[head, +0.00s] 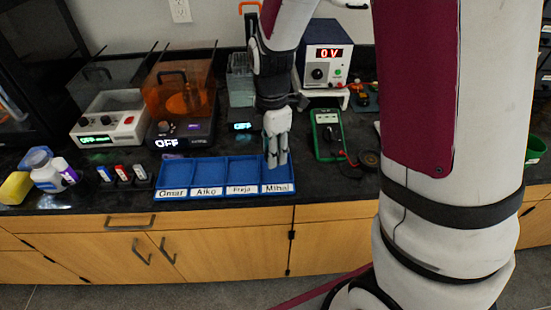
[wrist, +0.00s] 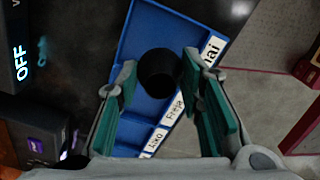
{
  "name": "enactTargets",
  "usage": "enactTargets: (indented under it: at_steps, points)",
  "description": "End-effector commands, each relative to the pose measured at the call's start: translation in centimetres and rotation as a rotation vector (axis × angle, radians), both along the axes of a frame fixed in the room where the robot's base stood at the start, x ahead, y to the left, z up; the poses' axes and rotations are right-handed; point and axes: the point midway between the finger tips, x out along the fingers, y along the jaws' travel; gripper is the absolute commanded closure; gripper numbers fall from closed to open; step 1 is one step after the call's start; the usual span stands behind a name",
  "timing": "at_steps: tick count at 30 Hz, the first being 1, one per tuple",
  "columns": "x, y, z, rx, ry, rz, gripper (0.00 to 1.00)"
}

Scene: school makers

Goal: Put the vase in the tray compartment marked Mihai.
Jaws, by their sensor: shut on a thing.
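The blue tray (head: 224,195) lies near the counter's front edge, with four labelled compartments reading Omar, Aiko, Freja and Mihai from left to right. My gripper (head: 276,160) points down over the Mihai compartment at the right end. In the wrist view my gripper (wrist: 160,66) is shut on a dark round thing, the vase (wrist: 160,74), which appears between the fingers over the tray (wrist: 146,28). The vase is hidden by the fingers in the head view. I cannot tell whether its base touches the compartment floor. The other compartments look empty.
An orange-covered machine (head: 184,105) and a clear-lidded machine (head: 108,118) stand behind left. A green multimeter (head: 327,135) with leads lies right of the tray, below a power supply (head: 326,55). Several small colored items and a white jar (head: 44,172) sit left of the tray.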

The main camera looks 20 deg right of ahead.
Motion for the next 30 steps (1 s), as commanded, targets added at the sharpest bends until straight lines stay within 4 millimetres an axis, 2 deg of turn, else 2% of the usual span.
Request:
enactTargets:
  at_steps: [5,13,25,26,27,28,30]
  points:
    - [0.0,-0.9,-0.4,0.000,0.001,0.000,0.77]
    - [0.0,-0.9,-3.5,-0.001,0.002,0.002,0.77]
    - [0.0,-0.8,-4.0,0.000,0.000,0.001,0.77]
    - [0.0,-0.8,-4.0,0.000,0.000,0.001,0.59]
    - [0.0,-0.8,-3.9,0.000,0.000,0.001,0.50]
    - [0.0,-0.8,-3.9,0.000,0.000,0.001,0.46]
    - [0.0,-0.8,-3.9,0.000,0.000,0.001,0.46]
